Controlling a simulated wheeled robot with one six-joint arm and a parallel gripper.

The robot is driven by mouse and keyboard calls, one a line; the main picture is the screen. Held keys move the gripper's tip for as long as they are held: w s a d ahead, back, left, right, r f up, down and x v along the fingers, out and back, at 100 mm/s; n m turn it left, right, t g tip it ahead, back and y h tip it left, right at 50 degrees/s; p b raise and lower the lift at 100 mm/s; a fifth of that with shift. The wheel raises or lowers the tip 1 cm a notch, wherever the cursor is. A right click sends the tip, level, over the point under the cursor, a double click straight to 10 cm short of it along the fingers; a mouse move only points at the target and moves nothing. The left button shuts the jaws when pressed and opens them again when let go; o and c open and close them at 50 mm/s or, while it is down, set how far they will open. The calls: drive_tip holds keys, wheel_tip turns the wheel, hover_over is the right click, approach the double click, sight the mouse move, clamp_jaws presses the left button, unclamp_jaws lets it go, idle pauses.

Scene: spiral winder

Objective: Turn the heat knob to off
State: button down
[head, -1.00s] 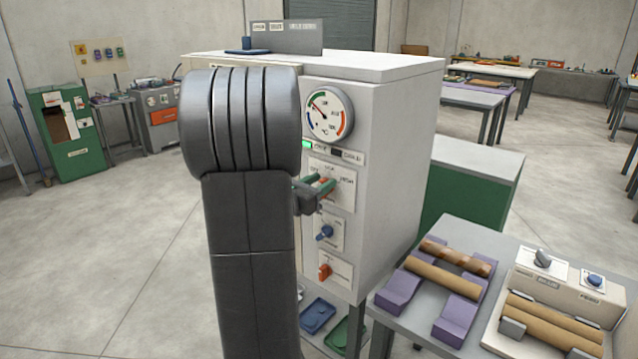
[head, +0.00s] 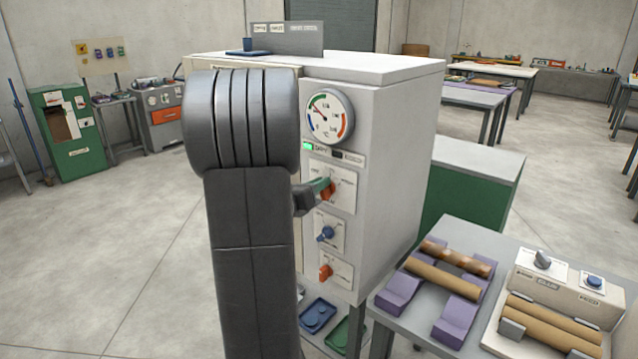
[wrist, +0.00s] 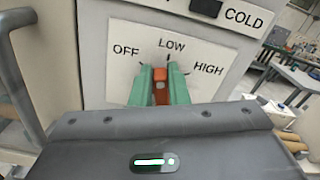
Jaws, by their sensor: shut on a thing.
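The heat knob (wrist: 161,92) is orange-red and sits on a white plate (wrist: 110,87) marked OFF, LOW and HIGH on the grey cabinet's front. My gripper (wrist: 161,74) is shut on it, with a green finger on either side. In the wrist view the knob and fingers point up towards LOW, between OFF at left and HIGH at right. The exact pointer setting is partly hidden by the fingers. In the head view my gripper (head: 322,186) reaches the knob from the left, and my arm covers part of the cabinet front.
A round gauge (head: 330,116) is above the knob, with a lit green lamp (head: 308,146) under it. A blue knob (head: 325,233) and a lower orange knob (head: 325,272) are below. A table with rollers (head: 445,275) stands close at right. Open floor lies left.

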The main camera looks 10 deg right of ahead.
drive_tip(key=shift+w+a+f+n+p, duration=0.15)
drive_tip(key=shift+n+p, duration=0.4)
drive_tip(key=shift+n, duration=0.8)
drive_tip(key=shift+w+a+f+n+p, duration=0.15)
drive_tip(key=shift+n+p, duration=0.45)
drive_tip(key=shift+n, duration=0.8)
drive_tip(key=shift+w+a+f+n+p, duration=0.15)
drive_tip(key=shift+n+p, duration=0.4)
drive_tip(key=shift+n, duration=0.8)
drive_tip(key=shift+f, duration=0.1)
drive_tip(key=c, duration=1.4)
unclamp_jaws()
drive_tip(key=b+v, duration=0.2)
drive_tip(key=v, duration=1.1)
drive_tip(key=shift+s+a, duration=0.2)
drive_tip(key=shift+a, duration=0.05)
